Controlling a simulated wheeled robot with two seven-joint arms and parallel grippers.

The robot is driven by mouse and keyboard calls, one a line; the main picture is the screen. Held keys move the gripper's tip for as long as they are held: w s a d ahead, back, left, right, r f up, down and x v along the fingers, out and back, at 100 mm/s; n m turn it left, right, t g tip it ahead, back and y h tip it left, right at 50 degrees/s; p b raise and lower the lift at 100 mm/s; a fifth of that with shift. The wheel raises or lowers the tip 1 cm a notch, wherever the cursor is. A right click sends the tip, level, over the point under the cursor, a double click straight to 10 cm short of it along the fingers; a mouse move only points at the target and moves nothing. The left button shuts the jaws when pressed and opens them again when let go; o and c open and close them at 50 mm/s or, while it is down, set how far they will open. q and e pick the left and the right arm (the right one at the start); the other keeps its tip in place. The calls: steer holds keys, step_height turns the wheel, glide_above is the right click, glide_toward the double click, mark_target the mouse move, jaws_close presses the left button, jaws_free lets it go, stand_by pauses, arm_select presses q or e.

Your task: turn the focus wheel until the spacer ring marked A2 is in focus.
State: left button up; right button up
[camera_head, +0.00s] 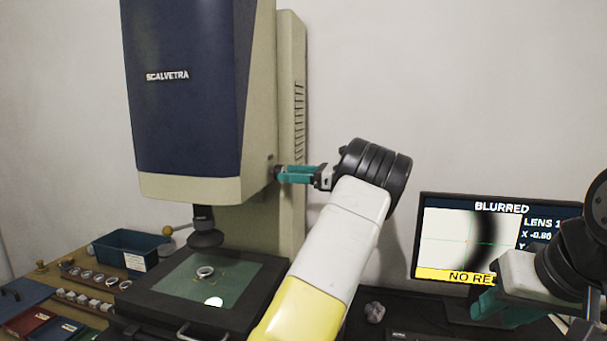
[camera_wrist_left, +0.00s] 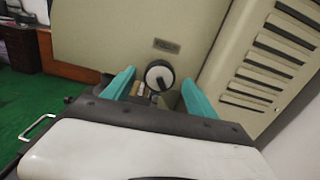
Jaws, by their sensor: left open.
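The focus wheel (camera_wrist_left: 160,75) is a dark-rimmed disc with a pale face on the side of the machine housing. My left gripper (camera_head: 281,174) is at that side of the housing. In the left wrist view its teal fingers (camera_wrist_left: 157,88) stand open, one on each side of the wheel, with gaps between. A metal ring (camera_head: 204,272) lies on the green stage plate under the lens; I cannot read a mark on it. The monitor (camera_head: 473,240) reads "BLURRED" and shows a soft dark band. My right gripper (camera_head: 497,306) is in front of the monitor's lower part; its finger gap is hidden.
The measuring machine (camera_head: 190,95) stands over the dark stage, whose green plate (camera_head: 240,280) also bears a white disc (camera_head: 213,301). At left are a teal bin (camera_head: 130,250) and a wooden rack (camera_head: 85,265) with several rings. A small grey object (camera_head: 374,312) lies near the monitor.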

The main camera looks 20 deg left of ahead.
arm_select(q)
steer(key=shift+a, duration=1.25)
steer(key=shift+s, duration=0.1)
steer(key=c, duration=1.4)
steer(key=shift+n, duration=0.4)
steer(key=n, duration=0.4)
steer(key=shift+n, duration=2.4)
steer(key=shift+f, duration=0.1)
